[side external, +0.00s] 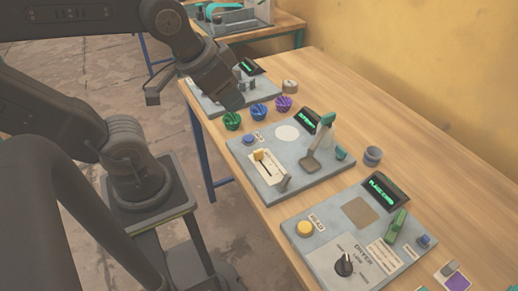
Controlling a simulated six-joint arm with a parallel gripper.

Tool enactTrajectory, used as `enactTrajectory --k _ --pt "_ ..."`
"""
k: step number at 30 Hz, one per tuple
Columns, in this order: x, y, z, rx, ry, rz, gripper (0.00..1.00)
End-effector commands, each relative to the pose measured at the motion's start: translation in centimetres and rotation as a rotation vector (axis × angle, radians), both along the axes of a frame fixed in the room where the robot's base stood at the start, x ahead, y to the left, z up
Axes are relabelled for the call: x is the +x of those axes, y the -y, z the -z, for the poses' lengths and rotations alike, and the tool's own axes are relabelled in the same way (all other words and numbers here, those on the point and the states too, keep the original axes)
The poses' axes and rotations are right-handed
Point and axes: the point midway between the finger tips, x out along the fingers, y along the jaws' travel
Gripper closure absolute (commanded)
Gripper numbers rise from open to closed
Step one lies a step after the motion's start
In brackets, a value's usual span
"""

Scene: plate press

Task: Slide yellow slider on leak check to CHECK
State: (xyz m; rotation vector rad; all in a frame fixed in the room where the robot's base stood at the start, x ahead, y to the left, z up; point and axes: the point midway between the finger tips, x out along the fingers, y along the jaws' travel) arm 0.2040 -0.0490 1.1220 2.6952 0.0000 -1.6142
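The yellow slider (259,155) sits at the upper end of a dark slot in a white plate (268,168) on the middle grey panel (304,165). The small lettering by the slot is too small to read, so I cannot tell which end is CHECK. My gripper (193,96) is above and to the left of this panel, near the far panel, apart from the slider. Its two fingers look spread wide with nothing between them.
The middle panel also has a blue button (248,139), an upright lever (318,145) and a lit display (308,120). Green (232,120), blue (259,111) and purple (283,103) pieces stand behind it. A dryer panel (325,248) is nearer; a grey cup (373,156) stands right.

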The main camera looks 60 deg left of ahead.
Motion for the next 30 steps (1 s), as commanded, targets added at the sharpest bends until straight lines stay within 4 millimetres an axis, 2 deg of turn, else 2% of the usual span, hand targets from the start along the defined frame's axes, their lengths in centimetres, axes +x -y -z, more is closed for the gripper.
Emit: enactTrajectory --k 7,12,13,17,24,30 --pt "0.0 0.0 0.0 0.0 0.0 0.0 0.62" --pt "0.6 -0.2 0.3 -0.034 -0.03 -0.076 0.47" --pt "0.9 -0.3 0.5 -0.051 -0.044 -0.114 0.47" --pt "2.8 -1.0 1.8 -0.156 -0.137 -0.385 0.47" --pt "6.5 -2.8 5.8 -0.325 -0.311 -1.041 0.47" --pt "8.2 -4.0 8.5 -0.374 -0.375 -1.421 0.47"
